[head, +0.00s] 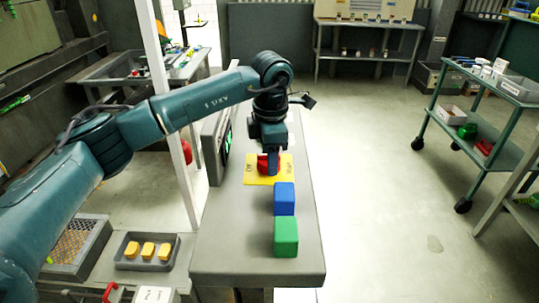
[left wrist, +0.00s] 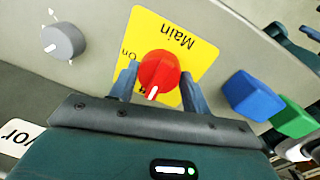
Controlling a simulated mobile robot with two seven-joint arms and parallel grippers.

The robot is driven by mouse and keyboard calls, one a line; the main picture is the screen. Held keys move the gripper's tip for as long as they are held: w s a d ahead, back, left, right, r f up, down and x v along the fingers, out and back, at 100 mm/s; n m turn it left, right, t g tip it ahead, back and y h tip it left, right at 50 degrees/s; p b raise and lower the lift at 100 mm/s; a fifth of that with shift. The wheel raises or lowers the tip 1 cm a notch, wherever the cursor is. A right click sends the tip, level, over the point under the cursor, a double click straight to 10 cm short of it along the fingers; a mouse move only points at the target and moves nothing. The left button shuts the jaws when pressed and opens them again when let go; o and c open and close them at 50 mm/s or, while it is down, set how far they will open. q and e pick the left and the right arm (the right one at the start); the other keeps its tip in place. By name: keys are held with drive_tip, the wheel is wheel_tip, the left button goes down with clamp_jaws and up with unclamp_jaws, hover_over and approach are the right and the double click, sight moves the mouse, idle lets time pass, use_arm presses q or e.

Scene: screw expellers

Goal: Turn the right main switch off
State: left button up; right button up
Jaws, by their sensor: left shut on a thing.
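The red main switch knob (left wrist: 159,68) sits on a yellow plate (left wrist: 197,52) with the words "Main" and "On"; a second word is mostly hidden. Its white mark points toward the lower edge of the left wrist view. In the head view the knob (head: 262,163) shows on the grey console (head: 228,245), partly covered by my gripper. My left gripper (left wrist: 158,88) has one finger on each side of the knob and is shut on it. In the head view my left gripper (head: 271,165) comes down from above. My right gripper is not in view.
A blue block (head: 285,198) and a green block (head: 286,236) stand in front of the knob on the console. A grey dial (left wrist: 63,41) is beside the plate. A screen (head: 217,147) and a white post (head: 175,120) stand left.

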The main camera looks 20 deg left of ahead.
use_arm(q)
drive_tip(key=o, duration=1)
drive_tip(key=shift+c, duration=0.2)
wheel_tip(320, 180, up, 13)
drive_tip(key=shift+s+d+r+b, duration=0.15)
drive_tip(key=shift+s+d+b, duration=0.15)
drive_tip(key=shift+s, duration=0.15)
